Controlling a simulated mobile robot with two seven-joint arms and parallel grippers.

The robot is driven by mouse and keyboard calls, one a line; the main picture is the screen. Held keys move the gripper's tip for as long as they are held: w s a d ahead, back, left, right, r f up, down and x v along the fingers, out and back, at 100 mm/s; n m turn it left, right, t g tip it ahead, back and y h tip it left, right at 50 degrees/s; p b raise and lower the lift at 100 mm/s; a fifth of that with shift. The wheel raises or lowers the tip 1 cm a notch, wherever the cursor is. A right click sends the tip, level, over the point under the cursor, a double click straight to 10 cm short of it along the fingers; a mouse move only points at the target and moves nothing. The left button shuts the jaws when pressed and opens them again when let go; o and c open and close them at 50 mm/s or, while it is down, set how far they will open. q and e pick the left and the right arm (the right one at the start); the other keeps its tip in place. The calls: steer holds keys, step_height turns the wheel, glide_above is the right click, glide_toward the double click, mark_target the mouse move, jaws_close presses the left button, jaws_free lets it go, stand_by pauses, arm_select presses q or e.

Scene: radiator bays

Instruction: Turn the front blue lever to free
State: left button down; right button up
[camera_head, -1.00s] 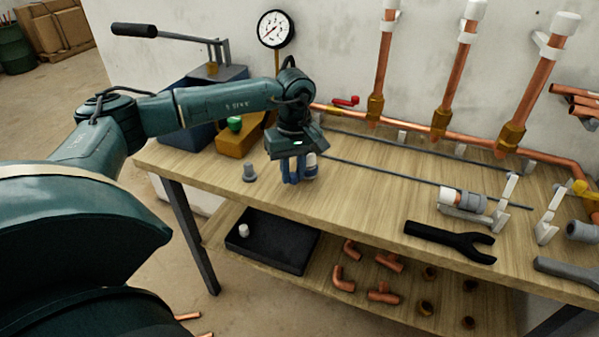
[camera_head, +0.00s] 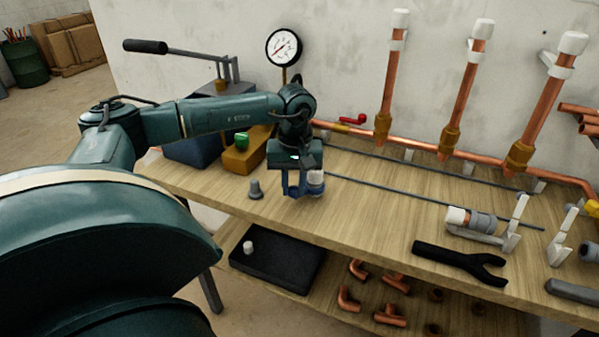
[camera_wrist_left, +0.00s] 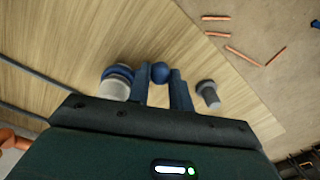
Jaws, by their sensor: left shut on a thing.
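The front blue lever shows as a round blue knob (camera_wrist_left: 160,70) between the two fingers in the left wrist view. My left gripper (camera_head: 294,193) is low over the front of the workbench, shut on this knob. Its fingers also show in the left wrist view (camera_wrist_left: 161,84). A white-capped fitting with a blue collar (camera_wrist_left: 115,84) stands right beside the fingers; its white cap (camera_head: 316,177) shows in the head view. The fingers hide most of the lever in the head view, and I cannot tell its angle. My right gripper is not in view.
A grey peg (camera_head: 255,189) stands close left of the gripper. A pressure gauge (camera_head: 283,47) and a red-handled valve (camera_head: 352,119) are behind. A black forked tool (camera_head: 460,260) lies to the right. The bench's front edge (camera_head: 350,235) is near.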

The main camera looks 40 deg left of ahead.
mark_target(296, 187)
stand_by(0.4)
arm_select(q)
steer(key=c, duration=1.3)
jaws_free()
steer(key=shift+o, duration=0.2)
step_height(296, 187, up, 13)
steer(key=shift+w+p, duration=0.2)
steer(key=shift+p, duration=0.15)
steer(key=shift+d, duration=0.1)
